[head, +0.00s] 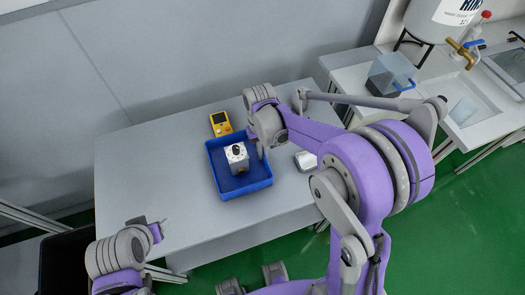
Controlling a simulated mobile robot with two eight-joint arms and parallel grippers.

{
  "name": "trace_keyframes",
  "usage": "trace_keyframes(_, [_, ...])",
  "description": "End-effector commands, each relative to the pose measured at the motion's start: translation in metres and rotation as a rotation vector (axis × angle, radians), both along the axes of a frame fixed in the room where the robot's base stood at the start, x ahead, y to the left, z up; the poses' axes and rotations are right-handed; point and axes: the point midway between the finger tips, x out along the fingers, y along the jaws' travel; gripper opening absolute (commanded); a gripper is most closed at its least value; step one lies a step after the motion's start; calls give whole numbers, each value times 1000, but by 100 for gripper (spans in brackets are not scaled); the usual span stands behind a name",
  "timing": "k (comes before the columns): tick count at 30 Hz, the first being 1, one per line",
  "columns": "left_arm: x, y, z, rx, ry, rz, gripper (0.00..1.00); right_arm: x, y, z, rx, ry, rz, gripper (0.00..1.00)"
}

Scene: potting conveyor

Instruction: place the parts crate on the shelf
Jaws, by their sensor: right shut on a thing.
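The blue parts crate (256,187) is at the middle of the grey table (150,170). It holds a whitish block-like part (237,158) with a dark round top. My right gripper (262,154) is at the crate's right wall and shut on it; its fingertips are partly hidden. I cannot tell whether the crate rests on the table or is slightly raised. My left gripper (153,228) is at the table's front left, apart from the crate; its jaw opening is unclear. I cannot make out a shelf in the head view.
A yellow handheld device (220,123) lies just behind the crate. A small whitish object (305,160) lies right of it, near my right arm. A bench with a sink and a white tank (445,22) stands at the back right. The table's left side is clear.

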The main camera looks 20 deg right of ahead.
Motion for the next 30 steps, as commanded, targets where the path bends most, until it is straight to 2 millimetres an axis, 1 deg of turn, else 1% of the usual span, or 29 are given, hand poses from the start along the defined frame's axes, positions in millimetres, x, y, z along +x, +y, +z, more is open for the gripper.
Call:
trace_keyframes(4, [-1,0,-4,0,2,0,57,0,0,-3,1,1,0,0])
trace_keyframes(5, [-1,0,-3,0,2,0,57,0,0,-3,0,0,0,10])
trace_keyframes(6, [-1,0,-3,0,2,0,57,0,0,-3,0,0,0,17])
trace_keyframes(8, [-1,0,-3,0,2,0,57,0,0,-3,0,0,0,28])
trace_keyframes(9, [-1,0,-3,0,2,0,57,0,0,-3,0,0,0,35])
trace_keyframes(10, [-1,0,-3,0,2,0,57,0,0,-3,0,0,0,36])
trace_keyframes(17, [-1,0,-3,0,2,0,57,0,0,-2,0,0,0,36])
trace_keyframes(21, [0,0,1,0,-1,0,57,1,0,5,0,-1,0,36])
trace_keyframes(23, [1,0,2,0,-1,0,57,2,0,12,0,0,0,36])
trace_keyframes(26, [1,0,4,0,-3,0,57,4,0,31,0,0,0,36])
trace_keyframes(30, [3,0,8,0,-5,0,57,8,0,63,0,0,0,36])
